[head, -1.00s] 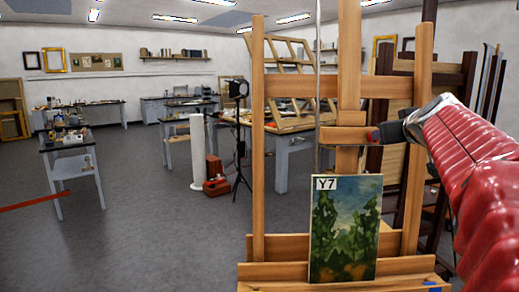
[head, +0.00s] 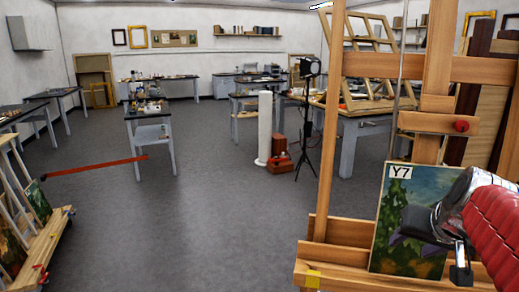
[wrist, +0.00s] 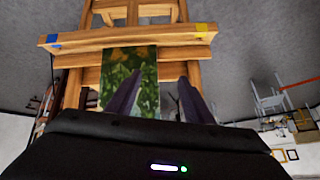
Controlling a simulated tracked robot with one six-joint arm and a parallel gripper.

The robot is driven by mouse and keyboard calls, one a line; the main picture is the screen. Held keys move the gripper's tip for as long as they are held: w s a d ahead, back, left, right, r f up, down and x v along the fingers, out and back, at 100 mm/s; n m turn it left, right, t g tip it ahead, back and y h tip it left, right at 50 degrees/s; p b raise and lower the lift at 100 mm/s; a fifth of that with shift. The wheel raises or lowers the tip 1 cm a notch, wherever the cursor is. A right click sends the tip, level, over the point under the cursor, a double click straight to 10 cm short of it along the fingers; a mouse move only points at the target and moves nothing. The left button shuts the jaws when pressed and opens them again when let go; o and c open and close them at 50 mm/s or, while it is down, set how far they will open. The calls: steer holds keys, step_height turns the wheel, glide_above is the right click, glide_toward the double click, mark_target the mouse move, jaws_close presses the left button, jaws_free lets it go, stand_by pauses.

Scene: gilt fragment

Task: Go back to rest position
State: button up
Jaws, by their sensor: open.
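The painting labelled Y7 (head: 393,215) stands on the ledge of the wooden easel (head: 331,150) at the right of the head view. My gripper (head: 408,228) is in front of it, and my red-sleeved arm enters from the right edge. The gripper hides part of the painting's lower right. In the wrist view, which looks upside down, my gripper's (wrist: 161,77) two dark fingers are apart, with the painting (wrist: 148,82) behind and between them. The fingers look empty; the exact gap to the canvas cannot be told.
A rack with paintings (head: 38,236) is at the lower left. A red bar (head: 95,168) crosses the left side. A lamp on a tripod (head: 308,110) and a white cylinder (head: 264,130) stand left of the easel. The grey floor (head: 190,235) in the middle is clear.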

steer(key=s+a+f+n, duration=0.1)
steer(key=s+a+f, duration=0.2)
steer(key=a, duration=0.3)
steer(key=s+a+f+n+g+y, duration=0.1)
steer(key=s+a+f+n, duration=0.1)
steer(key=s+a, duration=0.3)
steer(key=s+a+f+n, duration=0.2)
steer(key=s+a+f, duration=0.2)
steer(key=a, duration=0.4)
steer(key=shift+s+g+y, duration=0.3)
steer(key=shift+s, duration=0.2)
